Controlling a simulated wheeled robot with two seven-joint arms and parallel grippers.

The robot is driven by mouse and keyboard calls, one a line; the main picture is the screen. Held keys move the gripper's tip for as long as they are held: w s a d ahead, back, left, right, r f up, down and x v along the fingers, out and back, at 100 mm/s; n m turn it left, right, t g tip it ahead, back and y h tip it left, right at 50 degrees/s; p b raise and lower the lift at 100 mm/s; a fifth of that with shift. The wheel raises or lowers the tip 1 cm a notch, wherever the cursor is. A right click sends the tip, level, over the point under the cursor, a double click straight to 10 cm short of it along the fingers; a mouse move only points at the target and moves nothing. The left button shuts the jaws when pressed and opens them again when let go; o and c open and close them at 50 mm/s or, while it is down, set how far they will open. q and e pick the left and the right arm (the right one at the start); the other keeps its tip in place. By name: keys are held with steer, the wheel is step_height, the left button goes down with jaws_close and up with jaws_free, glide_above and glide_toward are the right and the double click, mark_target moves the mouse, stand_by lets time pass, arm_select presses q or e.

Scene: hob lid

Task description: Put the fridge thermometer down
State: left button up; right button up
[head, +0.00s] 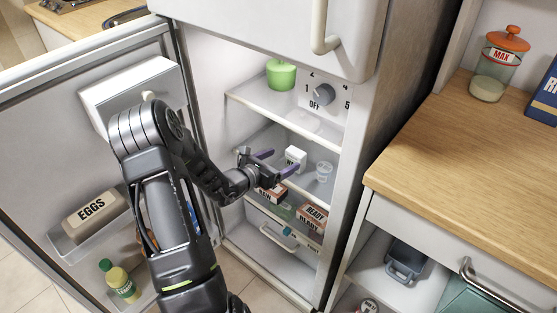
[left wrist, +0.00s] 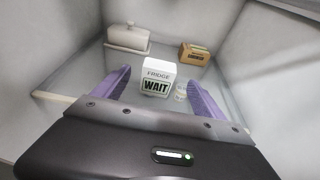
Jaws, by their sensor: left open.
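The fridge thermometer is a small white block (head: 295,155) on the middle shelf inside the open fridge. In the left wrist view the thermometer (left wrist: 157,72) stands upright, and its face reads "FRIDGE" and "WAIT". My left gripper (head: 277,164) reaches into the fridge with its purple fingers spread. In the left wrist view my left gripper (left wrist: 158,88) has one finger on each side of the thermometer's line, with the block at or just past the fingertips. I cannot tell whether either finger touches it. My right gripper is out of view.
A small white pot (head: 324,171) stands just right of the thermometer. A butter dish (left wrist: 128,38) and a brown box (left wrist: 194,54) stand farther back. The shelf above holds a green container (head: 281,75). Boxes (head: 311,216) lie below. The open door (head: 60,130) is at left.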

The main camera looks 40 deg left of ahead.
arm_select(q)
steer(key=shift+s+r, duration=0.15)
steer(key=shift+s, duration=0.3)
stand_by(0.3)
